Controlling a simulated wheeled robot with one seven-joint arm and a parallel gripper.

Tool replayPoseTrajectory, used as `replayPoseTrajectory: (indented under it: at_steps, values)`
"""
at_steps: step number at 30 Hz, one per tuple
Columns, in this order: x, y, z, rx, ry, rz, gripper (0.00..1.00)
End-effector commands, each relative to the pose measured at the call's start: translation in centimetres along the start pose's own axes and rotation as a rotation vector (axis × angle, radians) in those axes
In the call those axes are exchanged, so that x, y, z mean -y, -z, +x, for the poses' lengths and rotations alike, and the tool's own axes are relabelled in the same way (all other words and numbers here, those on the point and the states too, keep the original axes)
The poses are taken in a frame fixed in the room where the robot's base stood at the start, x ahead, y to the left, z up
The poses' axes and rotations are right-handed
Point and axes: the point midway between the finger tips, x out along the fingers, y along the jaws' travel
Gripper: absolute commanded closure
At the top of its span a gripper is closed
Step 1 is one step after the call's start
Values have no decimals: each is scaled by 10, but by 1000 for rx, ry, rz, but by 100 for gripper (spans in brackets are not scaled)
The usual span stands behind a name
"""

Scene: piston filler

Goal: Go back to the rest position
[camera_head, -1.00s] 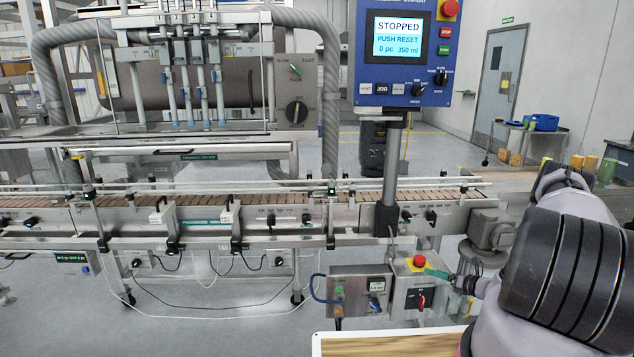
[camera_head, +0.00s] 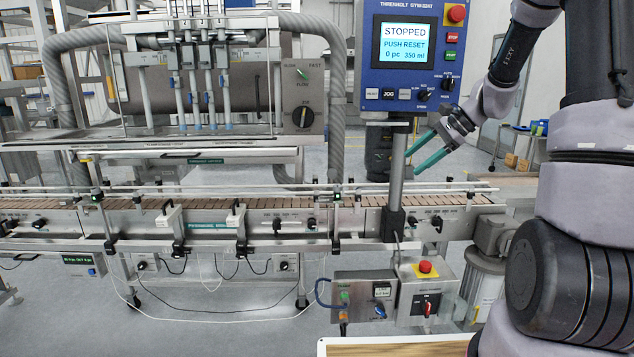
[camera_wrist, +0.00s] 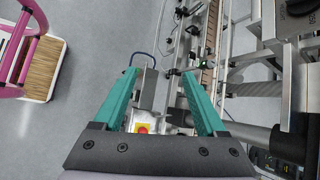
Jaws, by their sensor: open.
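My gripper (camera_head: 421,158) is open and empty, its two teal fingers pointing left beside the post of the blue control panel (camera_head: 411,55). It hangs above the conveyor (camera_head: 270,201) and well above the grey box with the red emergency stop (camera_head: 425,267). The panel display reads STOPPED, PUSH RESET, 0 pc, 350 ml. In the wrist view the teal fingers (camera_wrist: 160,95) stand wide apart. The red button on its yellow plate (camera_wrist: 142,129) shows between them, lower down, with nothing held.
The control panel's post (camera_head: 397,175) stands close to the fingers. A box with a small display (camera_head: 364,296) sits left of the emergency stop box. A wooden-topped surface (camera_head: 400,347) lies at the bottom edge. Open floor (camera_head: 220,325) lies in front of the conveyor.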

Motion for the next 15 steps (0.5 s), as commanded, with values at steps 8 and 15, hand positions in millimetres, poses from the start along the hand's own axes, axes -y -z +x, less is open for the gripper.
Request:
replayPoseTrajectory:
  at_steps: [8,15]
  values:
    - [-43,-97,-62,-187,-78,-385,26]
    - [-94,-153,-107,-357,-116,-697,26]
